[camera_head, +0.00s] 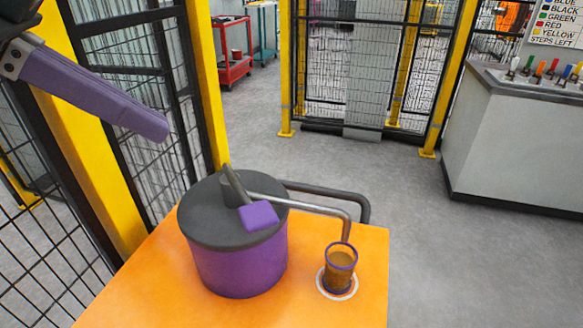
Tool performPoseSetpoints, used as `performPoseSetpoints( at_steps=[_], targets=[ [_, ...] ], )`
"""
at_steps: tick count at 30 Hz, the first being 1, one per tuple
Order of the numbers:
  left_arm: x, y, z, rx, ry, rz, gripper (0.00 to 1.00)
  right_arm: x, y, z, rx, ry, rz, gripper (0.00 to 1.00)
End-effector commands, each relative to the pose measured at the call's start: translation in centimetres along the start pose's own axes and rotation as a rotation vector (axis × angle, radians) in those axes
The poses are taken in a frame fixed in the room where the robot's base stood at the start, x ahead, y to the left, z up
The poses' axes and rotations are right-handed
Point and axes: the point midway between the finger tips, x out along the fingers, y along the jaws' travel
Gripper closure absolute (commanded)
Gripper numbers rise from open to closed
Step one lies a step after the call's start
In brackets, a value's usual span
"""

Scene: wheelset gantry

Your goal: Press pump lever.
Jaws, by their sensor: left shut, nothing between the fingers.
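A purple pump pot (238,268) with a dark grey lid stands on the orange table. A pump lever (258,216) with a dark arm and a purple pad sits on top of the lid. A grey metal spout (318,208) runs from the pot to the right and bends down above a glass (340,268). The glass holds brown content and stands on a white ring. My left gripper (160,128) comes in from the upper left, its purple fingers shut and empty. In the picture it is up and left of the lever, apart from it. My right gripper is out of view.
The orange table top (362,305) is otherwise bare. A yellow post (207,85) and black mesh fence stand close behind and left of the pot. A dark bent pipe (345,190) shows behind the spout. A grey counter (515,150) stands at the right, with open floor between.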

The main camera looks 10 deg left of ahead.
Motion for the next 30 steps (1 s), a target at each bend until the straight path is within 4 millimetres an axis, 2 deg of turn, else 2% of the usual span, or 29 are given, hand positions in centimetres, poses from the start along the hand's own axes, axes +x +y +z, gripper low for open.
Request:
performPoseSetpoints(
  at_steps=[11, 17, 20, 30],
  targets=[
    [0.0, -0.1, -0.1, -0.001, 0.004, 0.001, 1.00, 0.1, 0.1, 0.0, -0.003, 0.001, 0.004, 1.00],
    [1.1, -0.1, -0.1, -0.005, 0.007, 0.003, 1.00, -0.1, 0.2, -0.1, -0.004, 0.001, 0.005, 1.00],
    [2.6, 0.1, -0.3, -0.003, 0.009, 0.006, 1.00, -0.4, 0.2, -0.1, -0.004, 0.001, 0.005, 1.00],
    [9.8, 0.1, -0.2, -0.004, 0.005, 0.005, 1.00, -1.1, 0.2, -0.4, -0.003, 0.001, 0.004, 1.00]
  ],
)
